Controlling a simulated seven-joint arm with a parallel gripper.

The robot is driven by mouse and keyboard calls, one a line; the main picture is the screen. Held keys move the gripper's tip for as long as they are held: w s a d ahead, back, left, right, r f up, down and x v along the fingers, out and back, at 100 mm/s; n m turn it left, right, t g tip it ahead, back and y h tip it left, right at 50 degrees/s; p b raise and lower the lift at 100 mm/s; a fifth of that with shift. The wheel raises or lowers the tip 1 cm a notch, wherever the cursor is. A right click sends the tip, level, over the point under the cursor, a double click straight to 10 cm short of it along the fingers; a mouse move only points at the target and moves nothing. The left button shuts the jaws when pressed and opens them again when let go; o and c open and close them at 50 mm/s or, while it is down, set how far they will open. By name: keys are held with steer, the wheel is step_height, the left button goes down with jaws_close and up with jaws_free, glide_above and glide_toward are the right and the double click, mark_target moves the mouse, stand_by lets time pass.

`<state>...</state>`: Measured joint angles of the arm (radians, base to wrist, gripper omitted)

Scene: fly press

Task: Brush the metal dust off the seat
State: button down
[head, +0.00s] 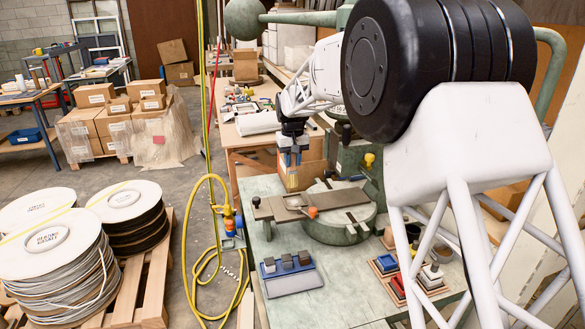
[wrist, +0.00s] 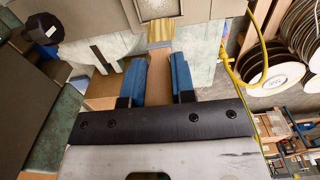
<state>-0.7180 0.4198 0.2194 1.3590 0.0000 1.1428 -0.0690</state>
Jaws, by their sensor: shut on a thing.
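My gripper (head: 291,150) is shut on a brush, whose wooden handle (wrist: 161,75) runs between the two blue fingers in the wrist view. The brush's pale bristles (wrist: 160,32) point at a square grey metal seat (wrist: 158,8), cut by the top edge of the wrist view. In the head view the bristles (head: 292,181) hang down just above or at the seat (head: 296,203); I cannot tell whether they touch. The seat lies on a flat grey-brown bar (head: 340,197) across the press's round green bed (head: 345,226). Dust is too small to make out.
A blue-grey holder (head: 291,281) with dark blocks is in front on the green table (head: 340,290). Coloured blocks on wooden bases (head: 388,264) stand right. The press frame (head: 375,180) rises behind; a yellow hose (head: 195,230) hangs left.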

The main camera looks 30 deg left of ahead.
mark_target(293, 171)
steer(key=shift+r, duration=1.65)
steer(key=shift+f, duration=0.1)
steer(key=shift+f, duration=3.6)
steer(key=shift+s+d+f, duration=0.15)
steer(key=shift+f, duration=0.05)
steer(key=shift+w+f, duration=0.1)
steer(key=shift+w, duration=0.1)
steer(key=shift+r, duration=4)
